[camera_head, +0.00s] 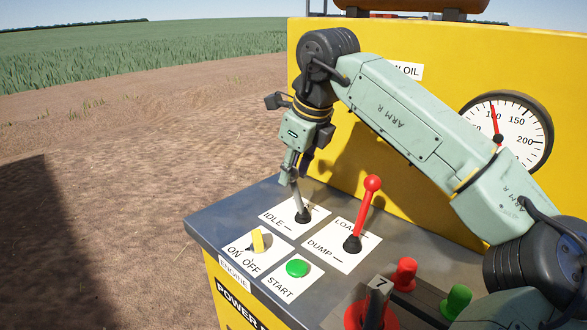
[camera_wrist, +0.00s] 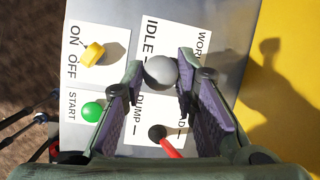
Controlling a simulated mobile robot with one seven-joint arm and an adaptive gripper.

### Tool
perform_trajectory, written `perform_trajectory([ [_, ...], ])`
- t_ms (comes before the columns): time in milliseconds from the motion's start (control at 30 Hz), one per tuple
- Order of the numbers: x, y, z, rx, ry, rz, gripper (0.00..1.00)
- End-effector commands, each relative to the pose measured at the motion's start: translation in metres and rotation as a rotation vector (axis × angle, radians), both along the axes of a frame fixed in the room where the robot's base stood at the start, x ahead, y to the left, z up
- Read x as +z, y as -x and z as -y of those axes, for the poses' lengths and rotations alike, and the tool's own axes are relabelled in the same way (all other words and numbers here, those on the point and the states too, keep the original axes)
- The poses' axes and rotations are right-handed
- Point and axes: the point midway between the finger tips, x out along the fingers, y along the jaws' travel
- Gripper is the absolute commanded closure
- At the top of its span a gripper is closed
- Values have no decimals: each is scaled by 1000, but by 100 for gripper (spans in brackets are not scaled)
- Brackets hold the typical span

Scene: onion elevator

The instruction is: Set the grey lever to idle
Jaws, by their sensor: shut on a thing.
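The grey lever (camera_head: 297,201) rises from a dark boot on the IDLE plate (camera_head: 271,212) and leans slightly left at its top. My gripper (camera_head: 298,168) comes down over its top from above. In the wrist view the round grey knob (camera_wrist: 160,72) sits between the two purple-lined fingers, which are shut on it. The IDLE label (camera_wrist: 149,36) shows beside the knob; the WORK label (camera_wrist: 203,45) is on the other side, partly covered by a finger. The lever's shaft is hidden below the knob in that view.
A red lever (camera_head: 370,200) stands close by on the LOAD/DUMP plate. A yellow ON/OFF switch (camera_head: 258,242) and green START button (camera_head: 297,268) are in front. Red (camera_head: 404,273) and green (camera_head: 456,300) knobs lie right. A yellow wall with a gauge (camera_head: 508,130) rises behind.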

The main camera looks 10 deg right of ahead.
Motion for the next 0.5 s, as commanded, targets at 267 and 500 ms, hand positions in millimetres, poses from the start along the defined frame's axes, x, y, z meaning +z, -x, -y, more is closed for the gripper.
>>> perform_trajectory([
  [267, -6, 5, -6, 18, -1, -22, 100],
  [500, -6, 5, -6, 18, -2, -21, 59],
])
